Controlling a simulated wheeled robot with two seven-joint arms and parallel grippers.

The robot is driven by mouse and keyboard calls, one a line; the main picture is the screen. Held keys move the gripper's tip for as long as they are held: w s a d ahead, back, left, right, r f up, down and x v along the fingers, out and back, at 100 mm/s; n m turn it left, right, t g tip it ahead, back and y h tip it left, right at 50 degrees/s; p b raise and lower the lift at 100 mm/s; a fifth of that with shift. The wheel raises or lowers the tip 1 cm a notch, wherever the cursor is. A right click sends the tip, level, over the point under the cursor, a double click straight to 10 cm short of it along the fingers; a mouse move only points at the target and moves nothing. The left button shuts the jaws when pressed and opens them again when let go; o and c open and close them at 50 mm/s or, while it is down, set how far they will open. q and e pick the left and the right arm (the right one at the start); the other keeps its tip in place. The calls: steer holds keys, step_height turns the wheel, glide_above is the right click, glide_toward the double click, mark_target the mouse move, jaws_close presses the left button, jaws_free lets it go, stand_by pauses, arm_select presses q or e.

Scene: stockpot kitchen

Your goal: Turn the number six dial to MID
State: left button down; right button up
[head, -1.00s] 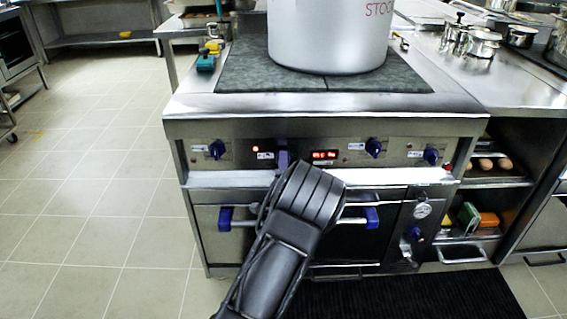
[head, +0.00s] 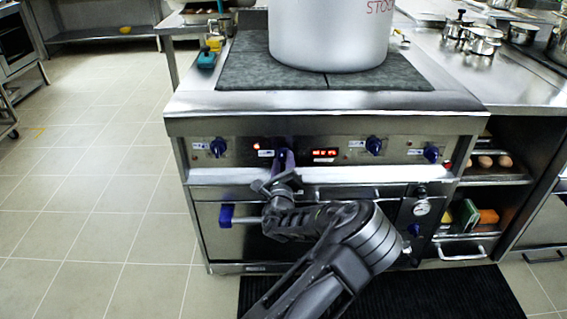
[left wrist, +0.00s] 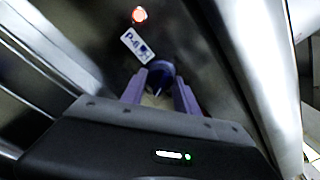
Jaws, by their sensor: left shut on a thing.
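The stove's front panel carries a row of blue dials. My left gripper (head: 283,160) is at the second dial from the left, which it mostly hides in the head view. In the left wrist view, the purple fingers of my left gripper (left wrist: 160,92) are closed around the blue dial (left wrist: 161,72), one on each side. A small white label (left wrist: 137,45) beside the dial seems to read P-6, but it is blurred. A red light (left wrist: 139,14) is lit near the label. A red display (head: 325,155) glows right of the dial; its text is unclear. My right gripper is out of view.
Other dials sit at the panel's left (head: 217,147) and right (head: 374,146). A large stockpot (head: 328,40) stands on the cooktop. Below the panel is an oven door with a handle (head: 232,220). A black mat (head: 440,295) lies on the floor. Floor at left is clear.

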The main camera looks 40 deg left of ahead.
arm_select(q)
steer(key=shift+m, duration=1.1)
steer(key=c, duration=0.9)
jaws_free()
steer(key=v, duration=0.8)
steer(key=shift+a, duration=0.1)
